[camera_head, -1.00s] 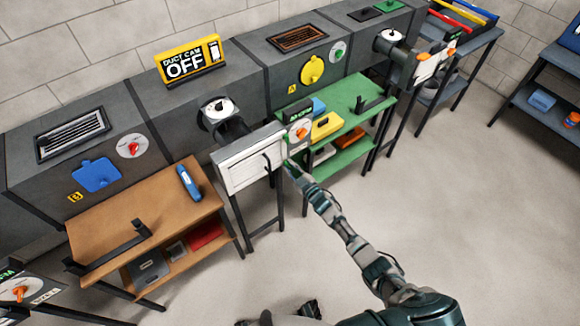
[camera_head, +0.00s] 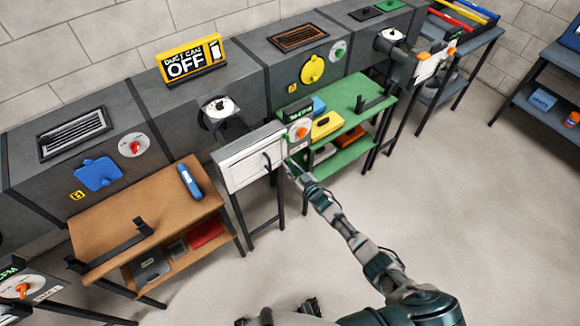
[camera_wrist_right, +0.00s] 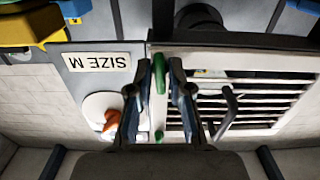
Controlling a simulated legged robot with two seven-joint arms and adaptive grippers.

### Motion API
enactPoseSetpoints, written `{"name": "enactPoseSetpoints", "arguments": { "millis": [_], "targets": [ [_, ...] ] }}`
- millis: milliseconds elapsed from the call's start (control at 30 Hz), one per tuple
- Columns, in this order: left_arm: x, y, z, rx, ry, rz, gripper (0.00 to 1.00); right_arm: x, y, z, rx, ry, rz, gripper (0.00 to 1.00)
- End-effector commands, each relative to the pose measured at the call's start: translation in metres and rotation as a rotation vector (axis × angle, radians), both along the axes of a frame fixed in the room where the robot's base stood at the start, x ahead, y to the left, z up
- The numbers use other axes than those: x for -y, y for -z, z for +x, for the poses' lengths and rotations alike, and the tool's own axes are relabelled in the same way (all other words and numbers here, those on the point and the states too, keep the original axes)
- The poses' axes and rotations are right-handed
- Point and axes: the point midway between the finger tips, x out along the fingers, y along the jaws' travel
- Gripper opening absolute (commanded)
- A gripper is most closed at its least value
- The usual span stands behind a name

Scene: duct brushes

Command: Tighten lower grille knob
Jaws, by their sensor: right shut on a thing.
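That view is upside down, so the knob at my fingertips is the lower grille knob. My right gripper (camera_wrist_right: 161,75) is shut on it, one finger on each side. In the head view my right gripper (camera_head: 288,166) is at the panel's right edge. A dark part at the bottom edge may be my left gripper (camera_head: 310,307); its jaws are unclear.
A bar handle (camera_wrist_right: 229,110) stands out from the grille. Beside it is a plate marked SIZE M with an orange-pointer dial (camera_wrist_right: 108,120). A green table (camera_head: 345,105) with a yellow case (camera_head: 326,126) stands right, a brown table (camera_head: 150,215) left. The floor in front is clear.

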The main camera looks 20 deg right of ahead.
Motion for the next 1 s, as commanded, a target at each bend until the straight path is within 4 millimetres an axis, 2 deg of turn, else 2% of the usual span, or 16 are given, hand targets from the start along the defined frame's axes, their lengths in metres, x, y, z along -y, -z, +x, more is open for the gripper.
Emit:
{"name": "enactPoseSetpoints", "arguments": {
  "millis": [33, 300, 333, 367, 400, 767, 867, 1000],
  "targets": [
    [0.000, 0.001, 0.000, -0.001, 0.000, 0.000, 0.00, 0.001, 0.010, -0.003, -0.020, 0.002, -0.006, 0.00],
    [0.000, 0.001, -0.001, -0.001, 0.000, 0.000, 0.00, 0.001, 0.011, -0.004, -0.021, 0.002, -0.007, 0.00],
    [0.000, 0.001, -0.001, -0.001, 0.000, 0.000, 0.00, 0.001, 0.010, -0.004, -0.020, 0.002, -0.006, 0.27],
    [0.000, 0.001, -0.001, -0.001, 0.000, 0.000, 0.00, 0.000, 0.010, -0.004, -0.019, 0.001, -0.007, 0.34],
    [0.000, 0.001, -0.001, -0.002, 0.000, 0.000, 0.00, 0.000, 0.009, -0.003, -0.017, 0.001, -0.006, 0.36],
    [0.001, 0.001, -0.004, -0.006, -0.004, -0.001, 0.00, 0.002, 0.003, -0.007, -0.006, 0.000, -0.002, 0.36],
    [0.000, 0.001, -0.003, -0.005, -0.003, 0.000, 0.00, 0.007, 0.004, -0.020, -0.007, 0.001, -0.003, 0.36],
    [0.000, 0.000, -0.003, -0.003, -0.002, -0.001, 0.00, 0.018, 0.006, -0.049, -0.008, 0.000, -0.003, 0.36]
  ]
}}
